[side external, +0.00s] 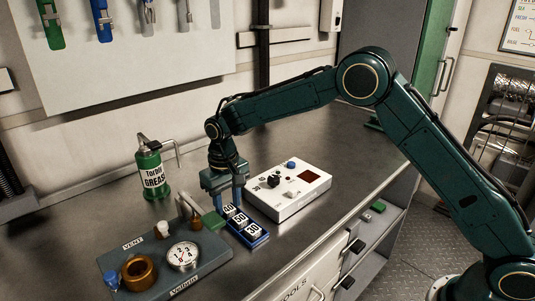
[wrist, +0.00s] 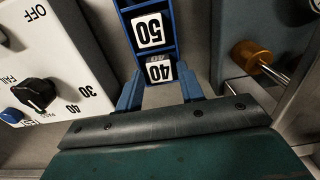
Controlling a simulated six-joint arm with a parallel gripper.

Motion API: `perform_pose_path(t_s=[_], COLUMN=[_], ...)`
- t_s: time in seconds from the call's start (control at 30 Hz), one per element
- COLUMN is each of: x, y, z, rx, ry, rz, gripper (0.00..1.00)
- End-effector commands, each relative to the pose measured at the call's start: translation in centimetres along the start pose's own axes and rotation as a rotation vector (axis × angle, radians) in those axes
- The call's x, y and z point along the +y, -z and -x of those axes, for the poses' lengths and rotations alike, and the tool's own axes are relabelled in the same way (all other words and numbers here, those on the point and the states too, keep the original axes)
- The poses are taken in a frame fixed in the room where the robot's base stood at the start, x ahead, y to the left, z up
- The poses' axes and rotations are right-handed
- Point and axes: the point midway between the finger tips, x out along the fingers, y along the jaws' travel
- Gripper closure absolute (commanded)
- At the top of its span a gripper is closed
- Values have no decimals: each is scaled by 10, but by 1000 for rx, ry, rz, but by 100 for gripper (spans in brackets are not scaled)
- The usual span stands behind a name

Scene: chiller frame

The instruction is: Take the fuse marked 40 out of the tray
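The blue fuse tray (side external: 262,240) stands on the bench and holds white-labelled fuses in a row. The fuse marked 40 (side external: 228,210) is at the tray's end under my gripper (side external: 231,201). The fuse marked 50 (side external: 240,220) is in the middle and the fuse marked 30 (side external: 252,230) at the other end. In the wrist view the 40 fuse (wrist: 159,71) shows between the two blue fingers of my gripper (wrist: 160,82), with the 50 fuse (wrist: 149,30) beyond it. The fingers stand apart on either side of the 40 fuse; contact is hard to make out.
A white control box (side external: 292,188) with knobs stands close behind the tray. A grey gauge panel (side external: 205,268) with a brass ring (side external: 138,272) lies on the near side. A green grease can (side external: 151,172) stands farther back. The bench's front edge is right of the tray.

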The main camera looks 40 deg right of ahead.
Motion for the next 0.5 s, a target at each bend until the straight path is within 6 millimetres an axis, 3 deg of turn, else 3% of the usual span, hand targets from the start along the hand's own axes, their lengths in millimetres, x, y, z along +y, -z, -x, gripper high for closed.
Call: perform_pose_path(t_s=[0.17, 0.3, 0.5], x=[0, 0, 0], y=[0, 0, 0], z=[0, 0, 0], rx=[0, -1, 0], ry=[0, 0, 0], rz=[0, 0, 0], gripper=[62, 84, 84])
